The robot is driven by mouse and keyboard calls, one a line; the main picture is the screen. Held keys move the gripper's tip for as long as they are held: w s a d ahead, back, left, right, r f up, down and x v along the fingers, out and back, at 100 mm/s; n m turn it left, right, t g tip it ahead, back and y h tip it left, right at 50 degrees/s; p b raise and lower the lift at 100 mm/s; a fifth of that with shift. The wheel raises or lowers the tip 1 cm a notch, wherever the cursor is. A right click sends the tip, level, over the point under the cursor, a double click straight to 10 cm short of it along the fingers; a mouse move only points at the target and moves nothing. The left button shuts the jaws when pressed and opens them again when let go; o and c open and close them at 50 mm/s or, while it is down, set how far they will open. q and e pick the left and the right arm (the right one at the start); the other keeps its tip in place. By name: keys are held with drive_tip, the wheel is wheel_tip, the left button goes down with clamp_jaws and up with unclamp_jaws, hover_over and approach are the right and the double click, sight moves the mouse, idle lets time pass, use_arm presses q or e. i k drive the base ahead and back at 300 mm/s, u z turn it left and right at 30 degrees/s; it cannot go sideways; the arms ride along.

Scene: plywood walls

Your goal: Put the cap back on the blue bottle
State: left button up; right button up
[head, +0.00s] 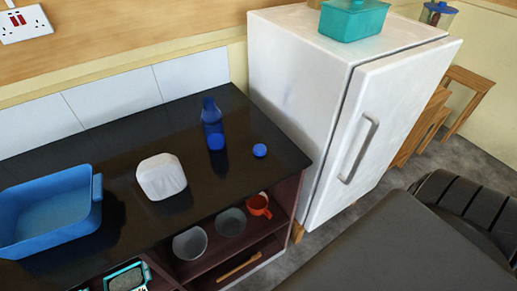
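A blue bottle (212,126) stands upright on the black countertop (235,188), near its back right part. Its top looks narrow, and I cannot make out the opening. A small round blue cap (260,150) lies on the counter to the right of the bottle and a little nearer, apart from it and close to the counter's right end. Neither of my grippers shows in the head view.
A white rounded container (161,177) stands left of the bottle, and a blue basin (45,212) farther left. A white fridge (300,90) stands right of the counter.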

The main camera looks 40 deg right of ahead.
sight(211, 116)
drive_tip(key=z, duration=1.95)
drive_tip(key=k, duration=0.8)
drive_tip(key=u, duration=1.2)
drive_tip(key=i, duration=0.5)
